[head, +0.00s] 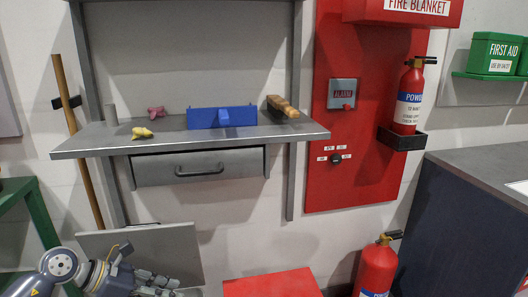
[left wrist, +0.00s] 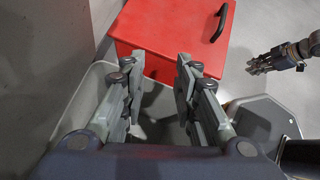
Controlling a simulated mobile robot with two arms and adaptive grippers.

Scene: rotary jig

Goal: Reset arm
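My left gripper (head: 158,284) is at the bottom left of the head view, low in front of a grey panel. In the left wrist view its two fingers (left wrist: 162,68) are apart with nothing between them. It is above a grey open bin (left wrist: 88,95), beside a red box. My right gripper (left wrist: 262,64) shows small at the right of the left wrist view, over the floor; its finger opening is too small to tell. It is not in the head view.
The red box (left wrist: 170,35) has a black handle. A fire extinguisher (head: 376,268) stands at lower right. A green frame (head: 42,212) is at left.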

